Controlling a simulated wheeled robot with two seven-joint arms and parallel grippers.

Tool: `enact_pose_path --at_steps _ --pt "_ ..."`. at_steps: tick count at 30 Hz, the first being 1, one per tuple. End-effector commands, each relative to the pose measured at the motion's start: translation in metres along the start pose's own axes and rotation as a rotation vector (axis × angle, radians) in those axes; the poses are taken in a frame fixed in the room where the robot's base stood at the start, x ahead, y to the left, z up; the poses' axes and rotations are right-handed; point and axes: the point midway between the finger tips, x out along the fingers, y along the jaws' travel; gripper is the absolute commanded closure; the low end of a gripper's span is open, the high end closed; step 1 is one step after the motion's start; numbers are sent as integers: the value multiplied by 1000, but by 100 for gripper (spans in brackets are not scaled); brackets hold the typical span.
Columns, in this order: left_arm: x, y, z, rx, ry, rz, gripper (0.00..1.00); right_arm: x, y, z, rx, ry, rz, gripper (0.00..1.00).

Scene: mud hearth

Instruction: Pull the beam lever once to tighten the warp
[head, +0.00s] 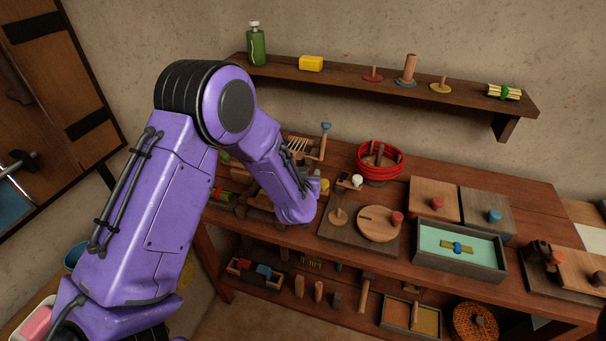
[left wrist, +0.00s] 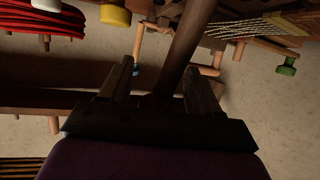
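The loom with pale warp threads (head: 298,145) stands on the bench, partly hidden behind my purple left arm. An upright wooden post with a blue knob (head: 325,128) rises at its right side. The warp threads (left wrist: 238,28) also show at the upper right of the left wrist view. My left gripper (left wrist: 160,88) has its dark fingers apart; in the head view it is hidden by the arm. A thick brown wooden bar (left wrist: 185,45) runs down between the fingers, nearer the right one. I cannot tell if it touches. My right gripper is not in view.
A red coil basket (head: 380,160) stands right of the loom, with a board holding a round disc (head: 378,224) in front. A teal-lined tray (head: 460,250) is farther right. A shelf (head: 380,88) with small items hangs above. Below is a lower shelf of tools.

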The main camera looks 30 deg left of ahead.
Motion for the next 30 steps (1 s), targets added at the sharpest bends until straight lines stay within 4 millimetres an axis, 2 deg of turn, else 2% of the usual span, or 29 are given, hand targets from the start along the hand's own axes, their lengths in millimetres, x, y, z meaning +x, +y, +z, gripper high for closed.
enact_pose_path --at_steps 5,15,18,22,30 --pt "-7 0 -2 -1 4 0 37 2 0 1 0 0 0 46" --pt "-82 0 1 2 1 1 37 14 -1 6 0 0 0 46" --pt "-96 1 1 1 0 1 37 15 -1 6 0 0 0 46" --pt "-104 0 1 1 -1 0 37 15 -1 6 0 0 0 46" --pt "-104 0 1 1 -1 0 37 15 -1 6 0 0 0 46"
